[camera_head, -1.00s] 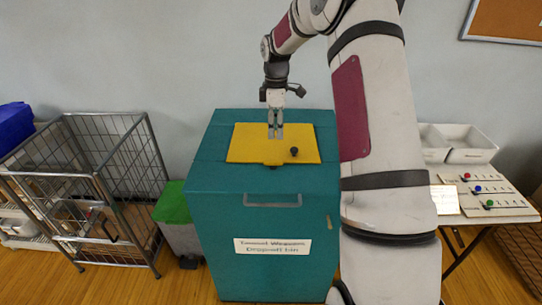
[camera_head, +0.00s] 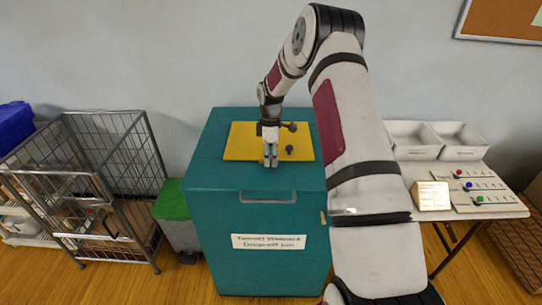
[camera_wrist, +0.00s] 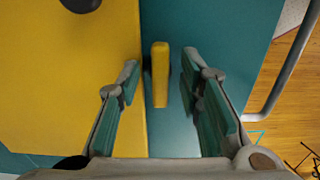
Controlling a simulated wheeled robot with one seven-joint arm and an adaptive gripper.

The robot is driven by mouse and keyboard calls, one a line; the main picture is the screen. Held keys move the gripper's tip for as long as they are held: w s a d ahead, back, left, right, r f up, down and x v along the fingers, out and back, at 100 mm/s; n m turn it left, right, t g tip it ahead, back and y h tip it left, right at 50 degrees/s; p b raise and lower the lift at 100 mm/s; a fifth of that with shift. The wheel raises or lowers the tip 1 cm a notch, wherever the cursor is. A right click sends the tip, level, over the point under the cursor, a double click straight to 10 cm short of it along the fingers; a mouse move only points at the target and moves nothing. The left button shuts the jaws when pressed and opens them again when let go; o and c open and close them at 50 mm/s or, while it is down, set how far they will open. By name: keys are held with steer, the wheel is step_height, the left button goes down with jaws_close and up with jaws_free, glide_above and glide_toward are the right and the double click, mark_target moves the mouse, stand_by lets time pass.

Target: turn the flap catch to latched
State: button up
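The teal drop-off bin (camera_head: 225,200) stands in front of me with a yellow flap (camera_head: 240,143) on its top. In the wrist view, a narrow yellow bar (camera_wrist: 160,75), which looks like the catch, lies along the flap's front edge (camera_wrist: 135,145), with a thin teal gap between. My gripper (camera_head: 270,164) is over that front edge and hides the bar in the head view. In the wrist view its fingers are open, one on each side of the bar, with visible gaps. A round black knob (camera_head: 290,149) sits on the flap, right of my gripper.
The bin has a grey front handle (camera_head: 267,196). A wire cage cart (camera_head: 105,165) and a green-lidded bin (camera_head: 173,203) stand left.

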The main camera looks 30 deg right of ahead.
jaws_close()
steer(key=m+b, duration=0.2)
steer(key=m, duration=0.2)
steer(key=shift+a+m, duration=0.1)
steer(key=shift+m, duration=0.3)
steer(key=m+b, duration=0.2)
steer(key=m, duration=0.2)
steer(key=shift+s+a+m, duration=0.1)
steer(key=shift+a+m, duration=0.05)
steer(key=shift+m, duration=0.15)
steer(key=m+b, duration=0.2)
steer(key=m, duration=0.2)
steer(key=shift+a, duration=0.15)
steer(key=shift+a+m+b, duration=0.1)
steer(key=shift+m+b, duration=0.85)
steer(key=shift+m, duration=1.35)
